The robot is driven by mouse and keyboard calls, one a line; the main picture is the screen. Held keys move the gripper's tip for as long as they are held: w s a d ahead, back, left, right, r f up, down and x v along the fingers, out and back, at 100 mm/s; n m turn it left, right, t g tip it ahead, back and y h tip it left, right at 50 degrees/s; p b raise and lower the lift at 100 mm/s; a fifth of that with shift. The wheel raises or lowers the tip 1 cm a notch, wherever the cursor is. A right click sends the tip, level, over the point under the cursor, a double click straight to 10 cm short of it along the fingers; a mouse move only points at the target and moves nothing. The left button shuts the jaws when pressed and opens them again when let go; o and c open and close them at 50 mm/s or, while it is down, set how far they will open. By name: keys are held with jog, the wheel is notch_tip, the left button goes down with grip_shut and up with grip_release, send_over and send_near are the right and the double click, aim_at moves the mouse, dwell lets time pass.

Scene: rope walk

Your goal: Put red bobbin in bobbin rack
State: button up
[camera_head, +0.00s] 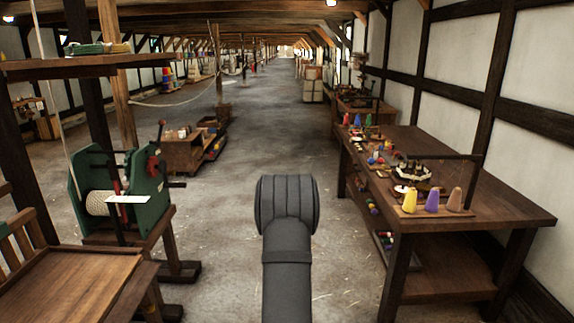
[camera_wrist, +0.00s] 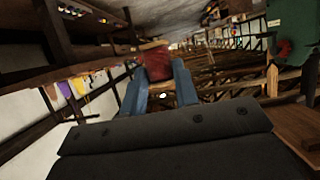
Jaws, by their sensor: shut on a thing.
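In the wrist view my gripper (camera_wrist: 159,74) has its two blue fingers closed on a red bobbin (camera_wrist: 154,60), held between the fingertips clear of any surface. In the head view my dark grey arm rises at the centre, and the gripper and red bobbin are hidden behind it. On the right-hand workbench, a wooden rack-like stand (camera_head: 443,210) holds a yellow, a purple and a tan cone-shaped bobbin; I cannot tell for sure that it is the bobbin rack. The yellow (camera_wrist: 65,89) and purple cones also show at the left of the wrist view.
The workbench (camera_head: 505,205) carries a dark post-and-bar frame (camera_head: 440,157) and several small coloured items towards its far end. On the left stand a green winding machine (camera_head: 100,190) and a wooden bench (camera_head: 70,285). The floor aisle (camera_head: 265,120) between them is open.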

jog(key=s+d+r+m+g+h, duration=0.2)
jog(key=s+d+m+h, duration=0.15)
jog(key=d, duration=0.95)
jog(key=s+d+r+m+g+h, duration=0.1)
jog(key=s+d+r+m+h, duration=0.2)
jog(key=d, duration=1)
jog(key=s+d+r+m+g+h, duration=0.1)
jog(key=s+d+m+g+h, duration=0.2)
jog(key=d, duration=1)
jog(key=s+d+r+m+g+h, duration=0.1)
jog(key=s+d+r+m+g, duration=0.25)
jog(key=s+d, duration=0.6)
jog(key=s+d+r+m+g+h, duration=0.1)
jog(key=s+d+r+m+g, duration=0.4)
jog(key=s, duration=0.8)
jog(key=s+d+r+m+g+h, duration=0.1)
jog(key=s+d+m+g+h, duration=0.1)
jog(key=s+d, duration=0.8)
jog(key=shift+t, duration=0.25)
jog(key=w+f, duration=0.2)
jog(key=w, duration=0.1)
jog(key=w+d+f, duration=0.1)
jog(key=w+f, duration=0.1)
jog(key=w, duration=0.1)
jog(key=w+f, duration=0.2)
jog(key=w, duration=0.2)
jog(key=shift+d+f, duration=0.35)
jog(key=shift+f, duration=2)
jog(key=shift+f, duration=0.1)
jog(key=shift+f, duration=0.5)
